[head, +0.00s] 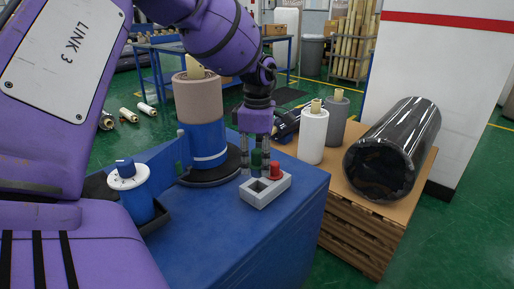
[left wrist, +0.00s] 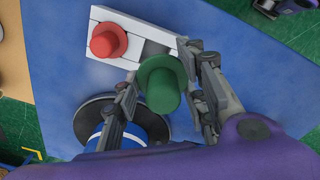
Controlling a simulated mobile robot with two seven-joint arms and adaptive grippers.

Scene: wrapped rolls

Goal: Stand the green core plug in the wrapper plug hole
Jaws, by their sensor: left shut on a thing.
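My left gripper (head: 251,152) points down over the blue surface, its two fingers shut on the green core plug (head: 256,163). The left wrist view shows the green plug (left wrist: 161,84), with a round head and wider brim, between the fingertips (left wrist: 163,92). A light grey block (head: 266,198) with square holes lies on the blue surface, just below the plug. One dark hole (head: 258,186) shows empty. The red plug (head: 276,170) stands in the block beside the green one. Whether the green plug's lower end touches the block cannot be told. My right gripper is not seen.
A brown roll with a blue lower part (head: 201,115) stands on a black round turntable (head: 215,172) left of the block. A blue cylinder with a white dial (head: 130,180) is nearer. Right, a wooden pallet (head: 370,228) carries a black-wrapped roll (head: 405,140) and a white roll (head: 312,135).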

